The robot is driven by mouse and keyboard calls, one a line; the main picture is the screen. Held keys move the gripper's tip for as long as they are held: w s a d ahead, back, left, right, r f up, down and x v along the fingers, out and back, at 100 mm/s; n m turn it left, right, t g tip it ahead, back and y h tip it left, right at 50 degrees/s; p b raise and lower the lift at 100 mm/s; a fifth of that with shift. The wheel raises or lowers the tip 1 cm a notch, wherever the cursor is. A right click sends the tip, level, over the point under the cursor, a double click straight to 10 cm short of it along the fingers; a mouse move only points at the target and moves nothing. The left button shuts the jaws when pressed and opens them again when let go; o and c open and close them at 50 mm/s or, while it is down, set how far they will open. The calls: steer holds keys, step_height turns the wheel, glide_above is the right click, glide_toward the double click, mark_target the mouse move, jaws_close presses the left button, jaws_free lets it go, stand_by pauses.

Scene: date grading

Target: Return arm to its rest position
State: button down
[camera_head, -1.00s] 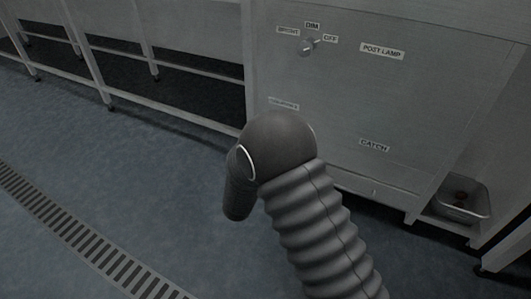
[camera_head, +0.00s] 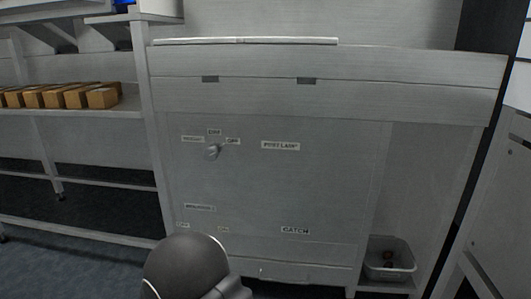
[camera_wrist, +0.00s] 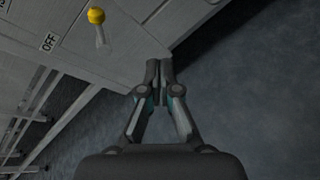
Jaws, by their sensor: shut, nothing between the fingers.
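My gripper (camera_wrist: 160,75) shows in the wrist view, its two fingers together and nothing between them. The fingertips overlap the lower corner of a grey metal cabinet in that view, with dark floor to the right; I cannot tell the distance between them. In the head view a dark rounded part of my arm (camera_head: 186,266) stands at the bottom, in front of the cabinet's lower part. The gripper itself does not show in the head view.
The metal cabinet (camera_head: 290,190) bears a selector knob (camera_head: 213,152). Cardboard boxes (camera_head: 102,97) line a shelf at left. The wrist view shows a yellow-tipped lever (camera_wrist: 97,17) near an OFF label. Floor is open at lower left.

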steer(key=s+d+r+m+g+h+p, duration=0.2)
steer(key=s+d+r+m+g, duration=0.4)
steer(key=d, duration=0.5)
steer(key=s+d+r+m+g+h+p, duration=0.1)
steer(key=s+d+r+m+g, duration=0.5)
steer(key=d, duration=0.4)
steer(key=s+d+r+m+t+y+p, duration=0.1)
steer(key=s+d+r+m, duration=0.3)
steer(key=r, duration=0.4)
steer(key=s+d+r+m+t+y+p, duration=0.1)
steer(key=s+d+r+m+y+p, duration=0.2)
steer(key=r, duration=0.6)
steer(key=s+d+r+m+t+y+p, duration=0.2)
steer(key=s+d+r+m, duration=0.3)
steer(key=r, duration=0.4)
steer(key=shift+s+d+r+m+p, duration=0.15)
steer(key=shift+s+d+m+p, duration=0.25)
steer(key=shift+s+m+p, duration=0.45)
steer(key=shift+s, duration=0.35)
